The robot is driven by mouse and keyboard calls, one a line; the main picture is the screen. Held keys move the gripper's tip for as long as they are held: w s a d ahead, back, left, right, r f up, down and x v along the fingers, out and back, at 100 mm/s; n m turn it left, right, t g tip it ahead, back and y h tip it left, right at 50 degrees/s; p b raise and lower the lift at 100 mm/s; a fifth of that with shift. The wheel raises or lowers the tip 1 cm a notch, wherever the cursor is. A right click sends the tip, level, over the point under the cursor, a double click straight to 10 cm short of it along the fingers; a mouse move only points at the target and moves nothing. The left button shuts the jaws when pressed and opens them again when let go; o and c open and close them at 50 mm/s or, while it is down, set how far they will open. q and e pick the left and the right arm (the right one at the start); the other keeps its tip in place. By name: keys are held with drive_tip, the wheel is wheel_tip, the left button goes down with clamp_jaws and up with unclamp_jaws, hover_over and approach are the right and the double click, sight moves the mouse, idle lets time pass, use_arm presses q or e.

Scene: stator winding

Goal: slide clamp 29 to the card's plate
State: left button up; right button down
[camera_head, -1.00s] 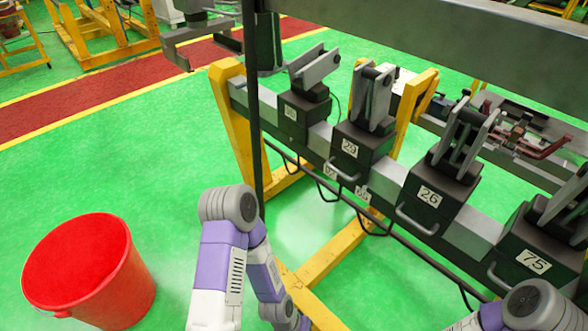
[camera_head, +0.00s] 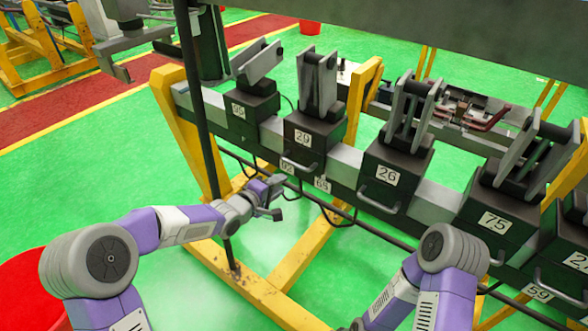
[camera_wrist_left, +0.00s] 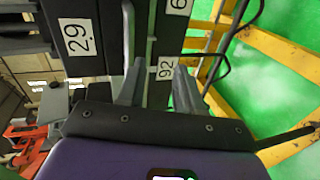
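My left gripper (camera_head: 277,198) is open and empty, just below and left of that handle. In the left wrist view its fingers (camera_wrist_left: 158,85) stand apart, with the 29 label (camera_wrist_left: 77,37) and plate 92 (camera_wrist_left: 166,68) beyond. My right gripper is out of view. No separate card is recognisable.
A dark vertical post (camera_head: 192,85) is left of the clamps. Yellow stand legs (camera_head: 272,299) reach below the rail. A red bucket (camera_head: 28,290) is at lower left.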

sight(294, 164)
use_arm(q)
drive_tip(key=shift+h, duration=0.4)
drive_tip(key=shift+w+d+r+b, duration=0.35)
drive_tip(key=shift+w+d, duration=0.45)
drive_tip(key=shift+w, duration=0.35)
drive_tip(key=shift+w+d+r+b, duration=0.25)
drive_tip(key=shift+w+d+r, duration=0.15)
drive_tip(key=shift+w+d, duration=0.55)
drive_tip(key=shift+w+d+r+b, duration=0.35)
drive_tip(key=shift+w+d, duration=0.25)
drive_tip(key=shift+w, duration=0.75)
clamp_jaws()
